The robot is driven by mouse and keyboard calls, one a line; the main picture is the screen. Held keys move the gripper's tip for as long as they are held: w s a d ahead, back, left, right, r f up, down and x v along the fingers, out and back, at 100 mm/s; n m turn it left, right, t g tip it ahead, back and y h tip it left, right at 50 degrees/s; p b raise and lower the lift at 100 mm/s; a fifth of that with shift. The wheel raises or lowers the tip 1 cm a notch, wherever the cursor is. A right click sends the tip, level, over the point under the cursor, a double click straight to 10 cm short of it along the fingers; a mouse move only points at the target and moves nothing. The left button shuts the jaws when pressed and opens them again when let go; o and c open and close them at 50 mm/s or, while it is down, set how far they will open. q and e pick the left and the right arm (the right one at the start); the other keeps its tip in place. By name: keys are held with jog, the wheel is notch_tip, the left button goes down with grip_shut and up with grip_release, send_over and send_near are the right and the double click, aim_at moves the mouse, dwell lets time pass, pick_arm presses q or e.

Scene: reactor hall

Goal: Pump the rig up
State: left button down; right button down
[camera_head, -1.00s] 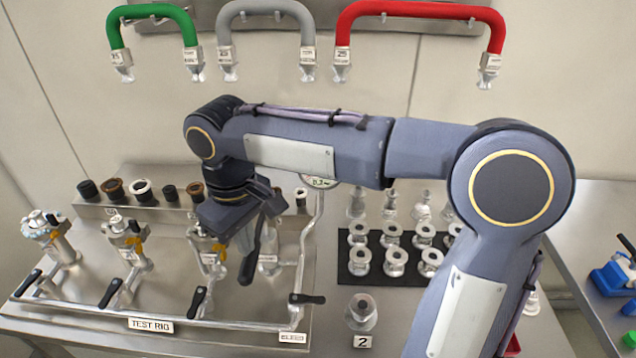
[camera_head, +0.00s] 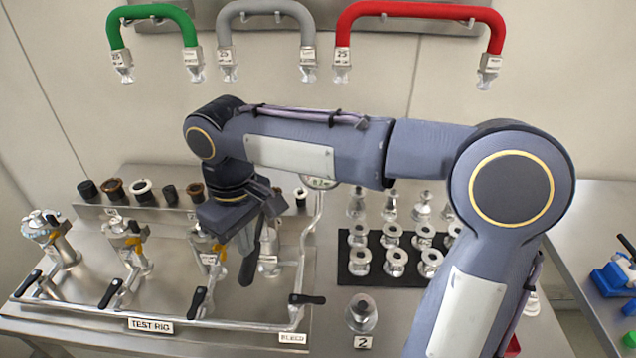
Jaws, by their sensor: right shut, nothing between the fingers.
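The test rig (camera_head: 220,323) is a metal pipe assembly on the bench at the left and centre, with a "TEST RIG" label (camera_head: 151,326). Several black-handled valves line its front pipe, including one at the right end (camera_head: 307,299) by the "BLEED" label (camera_head: 292,338). Several upright ports stand behind, such as the far left one (camera_head: 50,238). A pressure gauge (camera_head: 320,183) is partly hidden behind my right arm. My right gripper (camera_head: 247,268) points down over the rig's right part, shut and empty; it hides part of the ports there. My left gripper is out of view.
Green (camera_head: 152,12), grey (camera_head: 265,8) and red (camera_head: 420,12) hoses hang on the back wall. A black mat (camera_head: 375,281) with several metal fittings lies right of the rig. A fitting stands by label "2" (camera_head: 362,342). Blue items (camera_head: 612,277) sit at far right.

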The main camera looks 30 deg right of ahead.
aim_at(249, 258)
jog(key=shift+f, duration=0.1)
dwell(0.4)
jog(key=shift+f+b, duration=2.5)
jog(key=shift+f, duration=1.05)
notch_tip(249, 258, up, 6)
jog(key=p, duration=0.5)
jog(key=shift+p, duration=0.4)
jog(key=s+d+f+m+t+y, duration=0.2)
jog(key=s+d+m, duration=0.1)
jog(key=s, duration=0.5)
jog(key=s+d+f+m+t+y, duration=0.1)
jog(key=s+d+f+m+t, duration=0.2)
jog(key=s+d, duration=0.3)
jog(key=shift+s+f+m+t+y, duration=0.3)
jog(key=shift+s+m+y, duration=0.15)
jog(key=shift+s, duration=0.65)
